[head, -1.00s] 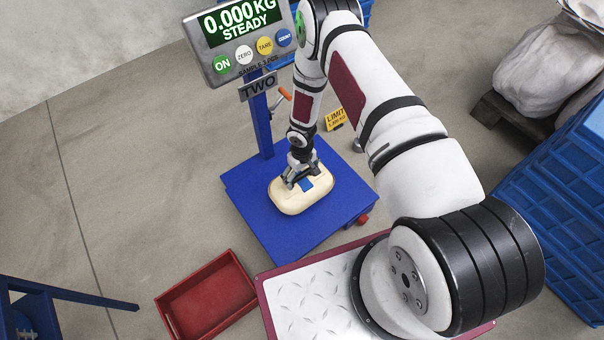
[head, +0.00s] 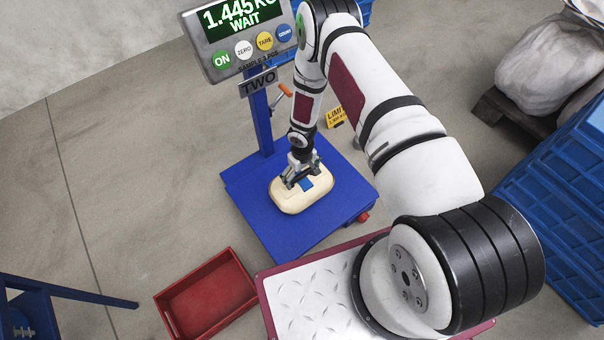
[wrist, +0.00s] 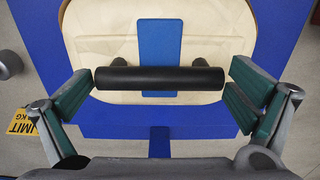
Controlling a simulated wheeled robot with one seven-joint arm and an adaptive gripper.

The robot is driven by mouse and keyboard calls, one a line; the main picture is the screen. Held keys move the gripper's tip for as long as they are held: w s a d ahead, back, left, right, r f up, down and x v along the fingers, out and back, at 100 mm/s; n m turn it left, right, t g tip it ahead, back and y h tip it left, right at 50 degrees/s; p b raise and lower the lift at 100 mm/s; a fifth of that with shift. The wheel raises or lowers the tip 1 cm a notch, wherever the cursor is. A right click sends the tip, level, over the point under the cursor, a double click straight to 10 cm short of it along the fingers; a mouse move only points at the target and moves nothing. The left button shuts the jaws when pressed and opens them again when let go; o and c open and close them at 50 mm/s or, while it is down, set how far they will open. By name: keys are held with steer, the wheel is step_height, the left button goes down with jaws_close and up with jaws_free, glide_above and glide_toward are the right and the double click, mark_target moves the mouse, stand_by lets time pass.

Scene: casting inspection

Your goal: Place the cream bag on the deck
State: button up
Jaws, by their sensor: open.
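The cream bag (head: 302,201) rests on the blue deck (head: 268,226) of the scale, near its middle. In the wrist view the cream bag (wrist: 100,45) has a blue strap and a black bar handle (wrist: 160,78) on top. My gripper (head: 299,182) is above the bag. In the wrist view my gripper (wrist: 160,95) is open, with one finger at each end of the handle. The right fingers stand clear of the handle. The left fingertip is close to the handle's end; I cannot tell whether it touches. The scale display (head: 240,18) reads about 1.445 and WAIT.
A red tray (head: 205,300) lies on the floor at the front left. Blue crates (head: 560,200) stand at the right, and white sacks (head: 540,70) lie on a pallet behind them. A yellow limit sign (head: 336,117) is by the deck's back edge. The floor at left is mostly clear.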

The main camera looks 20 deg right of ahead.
step_height(320, 180, up, 12)
steer(key=p, duration=0.3)
steer(key=shift+r+p, duration=0.15)
steer(key=shift+p, duration=0.25)
steer(key=w+d+r+m+h, duration=0.1)
steer(key=d+r, duration=0.1)
steer(key=r, duration=0.8)
steer(key=w+d+r+h, duration=0.1)
steer(key=w+d+r, duration=0.1)
steer(key=r, duration=0.9)
steer(key=s+d+r+m, duration=0.1)
steer(key=s+r, duration=0.2)
steer(key=r, duration=0.5)
steer(key=s+d+r, duration=0.1)
steer(key=s+r, duration=0.3)
steer(key=r, duration=0.4)
steer(key=s+a+r+m, duration=0.1)
steer(key=s+r, duration=1.2)
steer(key=s, duration=0.1)
steer(key=s+a+r+y, duration=0.1)
steer(key=s+a, duration=0.1)
steer(key=s, duration=0.7)
steer(key=s+a+r+y, duration=0.1)
steer(key=s+a, duration=0.1)
steer(key=s, duration=0.6)
steer(key=shift+s+r+m, duration=0.3)
steer(key=shift+s, duration=0.05)
